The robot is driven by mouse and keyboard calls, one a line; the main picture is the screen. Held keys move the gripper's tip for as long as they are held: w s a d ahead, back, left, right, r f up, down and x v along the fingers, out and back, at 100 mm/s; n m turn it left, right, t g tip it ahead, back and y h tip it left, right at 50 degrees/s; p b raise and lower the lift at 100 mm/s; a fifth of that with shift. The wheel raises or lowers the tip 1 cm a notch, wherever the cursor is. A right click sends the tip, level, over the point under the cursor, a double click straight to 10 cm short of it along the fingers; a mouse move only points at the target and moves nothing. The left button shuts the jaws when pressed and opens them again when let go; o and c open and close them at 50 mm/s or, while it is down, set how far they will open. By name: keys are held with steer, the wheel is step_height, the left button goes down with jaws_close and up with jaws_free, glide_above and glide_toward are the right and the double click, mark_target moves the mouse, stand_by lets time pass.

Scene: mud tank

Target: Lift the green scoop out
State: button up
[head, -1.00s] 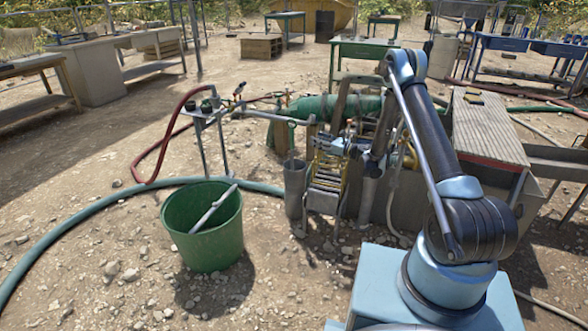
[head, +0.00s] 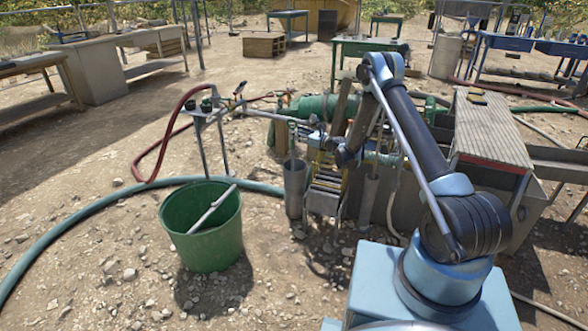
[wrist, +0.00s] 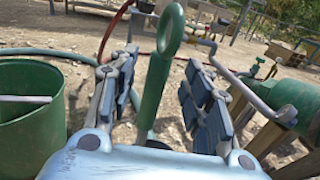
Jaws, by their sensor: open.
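The green scoop's handle (wrist: 157,85) stands upright with a ring at its top in the wrist view. In the head view the handle (head: 293,138) rises from a grey upright tube (head: 295,190), which hides its lower part. My gripper (wrist: 163,88) is open, with one padded finger on each side of the handle and a gap visible on both sides. In the head view my gripper (head: 306,132) is at the handle, above the tube; its fingers are small there.
A green bucket (head: 202,255) with a pale stick in it stands left of the tube. A small stand (head: 208,110) with a red hose is behind. A yellow ladder-like rack (head: 327,185) and a green cylinder (head: 310,107) are close by. Stony ground is free in front.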

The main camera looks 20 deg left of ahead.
mark_target(292, 128)
steer(key=x, duration=0.4)
steer(key=shift+a, duration=0.1)
jaws_close()
steer(key=shift+r, duration=0.15)
step_height(292, 128, up, 18)
stand_by(0.7)
